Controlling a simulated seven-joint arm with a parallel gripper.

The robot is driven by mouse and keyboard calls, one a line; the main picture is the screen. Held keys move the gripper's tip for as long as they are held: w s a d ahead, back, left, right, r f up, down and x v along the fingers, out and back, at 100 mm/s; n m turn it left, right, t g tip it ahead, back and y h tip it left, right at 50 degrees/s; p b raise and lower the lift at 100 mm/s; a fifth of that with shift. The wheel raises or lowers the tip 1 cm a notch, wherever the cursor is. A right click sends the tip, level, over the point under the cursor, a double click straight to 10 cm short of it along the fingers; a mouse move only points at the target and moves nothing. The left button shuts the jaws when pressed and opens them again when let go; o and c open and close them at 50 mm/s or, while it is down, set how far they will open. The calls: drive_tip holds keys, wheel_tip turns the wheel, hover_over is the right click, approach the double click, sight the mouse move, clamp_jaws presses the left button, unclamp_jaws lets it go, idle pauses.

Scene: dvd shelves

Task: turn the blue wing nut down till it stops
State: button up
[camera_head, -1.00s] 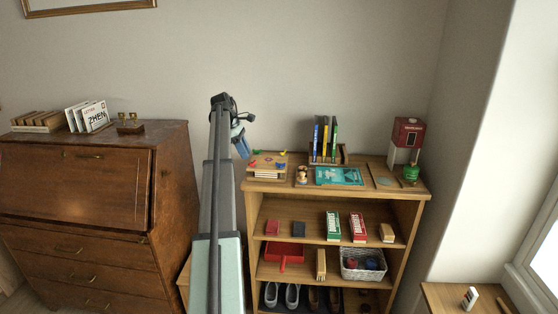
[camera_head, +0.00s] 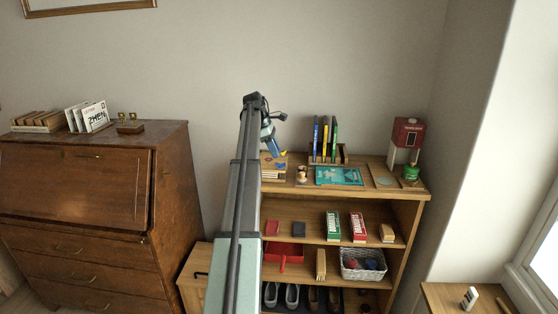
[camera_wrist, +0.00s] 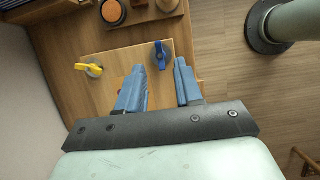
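The blue wing nut (camera_wrist: 160,55) stands on a flat wooden board (camera_wrist: 98,54) in the wrist view, its wings roughly lengthwise in the picture. My gripper (camera_wrist: 159,65) is open, its two blue fingers apart. The nut shows between and just beyond the fingertips; I cannot tell the height gap. A yellow wing nut (camera_wrist: 91,69) sits on the board to the left. A bit of red shows beside the left finger, mostly hidden. In the head view, my gripper (camera_head: 275,150) is over the layered board (camera_head: 272,174) on the shelf top, and my arm hides part of it.
On the shelf top, a small figure (camera_head: 302,174), a teal sheet (camera_head: 338,176) and a rack of upright cases (camera_head: 325,140) stand right of the board. The wrist view shows an orange round thing (camera_wrist: 111,11) beyond it. A wooden desk (camera_head: 75,190) stands at left.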

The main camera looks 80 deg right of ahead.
sight(280, 164)
drive_tip(key=shift+x, duration=2.4)
clamp_jaws()
